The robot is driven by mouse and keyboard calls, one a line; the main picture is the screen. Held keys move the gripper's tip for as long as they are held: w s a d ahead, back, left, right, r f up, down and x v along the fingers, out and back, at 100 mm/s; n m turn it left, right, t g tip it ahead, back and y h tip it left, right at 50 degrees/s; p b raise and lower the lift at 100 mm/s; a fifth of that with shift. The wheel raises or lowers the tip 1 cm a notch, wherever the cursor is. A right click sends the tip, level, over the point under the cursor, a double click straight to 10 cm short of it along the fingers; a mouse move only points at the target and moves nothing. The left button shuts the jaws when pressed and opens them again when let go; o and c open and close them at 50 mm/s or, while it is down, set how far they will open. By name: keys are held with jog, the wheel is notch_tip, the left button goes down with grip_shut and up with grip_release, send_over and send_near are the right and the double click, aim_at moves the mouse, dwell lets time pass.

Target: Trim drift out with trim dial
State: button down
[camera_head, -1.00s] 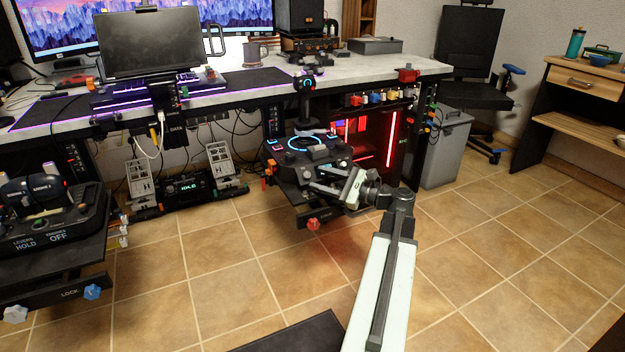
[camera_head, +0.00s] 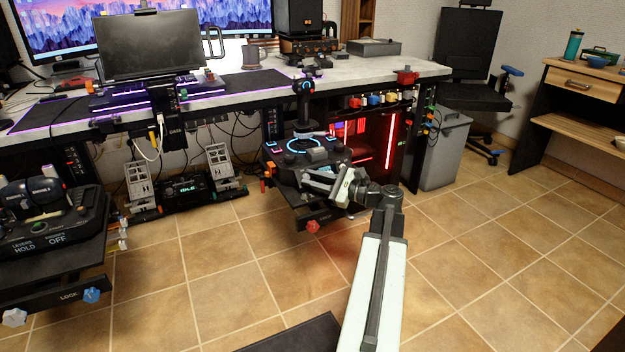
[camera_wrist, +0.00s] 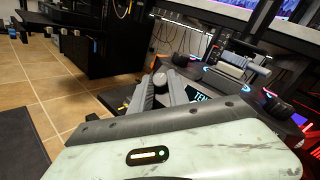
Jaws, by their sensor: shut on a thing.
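A black joystick base (camera_head: 290,152) with a glowing blue ring and an upright stick (camera_head: 304,100) stands on a mount at the desk's front. My gripper (camera_head: 308,176) is at the front right edge of this base. In the wrist view my gripper (camera_wrist: 164,84) has its two grey fingers closed around a small dark round knob (camera_wrist: 159,78), which looks like the trim dial. The fingers hide much of it, and I cannot read its setting.
A throttle unit (camera_head: 45,222) stands at the left. Pedals (camera_head: 220,163) are under the desk. A red lever knob (camera_head: 312,226) sticks out below the joystick mount. A grey bin (camera_head: 446,150) stands at the right. The tiled floor in front is open.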

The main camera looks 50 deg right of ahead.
jog(key=n+y+p, duration=0.1)
jog(key=n+g+p, duration=0.1)
jog(key=r+n+g+y+p, duration=0.1)
jog(key=n+p, duration=0.1)
jog(key=shift+w+d+r+y, duration=0.1)
jog(key=shift+w+d+y, duration=0.1)
jog(key=shift+d+y, duration=0.15)
jog(key=n+g+p, duration=0.1)
jog(key=n+g+y+p, duration=0.1)
jog(key=g+p, duration=0.1)
jog(key=shift+w+d+r+n, duration=0.15)
jog(key=shift+r+n, duration=0.05)
jog(key=shift+n, duration=0.2)
jog(key=n+g+p, duration=0.1)
jog(key=p, duration=0.1)
jog(key=n+g+p, duration=0.1)
jog(key=n+p, duration=0.1)
jog(key=shift+w+r+g+y, duration=0.1)
jog(key=shift+w+g+y, duration=0.1)
jog(key=shift+g+y, duration=0.2)
jog(key=shift+w+n+g+p, duration=0.1)
jog(key=shift+n+g+p, duration=0.9)
jog(key=shift+p, duration=0.45)
jog(key=shift+h, duration=0.25)
jog(key=c, duration=1.3)
grip_release()
jog(key=shift+o, duration=0.2)
jog(key=shift+f, duration=0.2)
